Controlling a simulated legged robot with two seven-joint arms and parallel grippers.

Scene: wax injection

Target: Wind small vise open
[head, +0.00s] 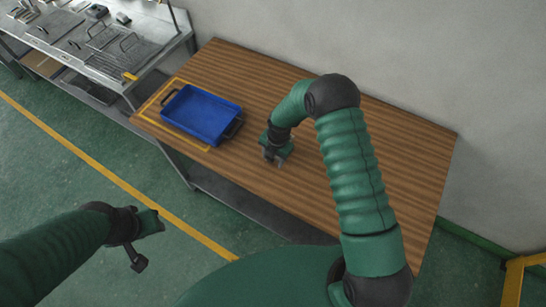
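My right arm reaches over the wooden table, and its gripper (276,156) points down close to the tabletop, right of the blue tray. Small grey parts show at its tip. I cannot tell whether they are its fingers or part of a small vise. No vise can be made out clearly; one may be hidden under the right gripper. Whether that gripper is open or shut is too small to see. My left gripper (145,245) hangs over the green floor at the lower left, away from the table, with nothing visible in it.
The wooden table (390,150) is bare on its right side. A blue tray (203,113) with dark handles sits at its left end, within a yellow outline. A metal bench (140,50) with racks stands at the upper left. A grey wall runs behind the table.

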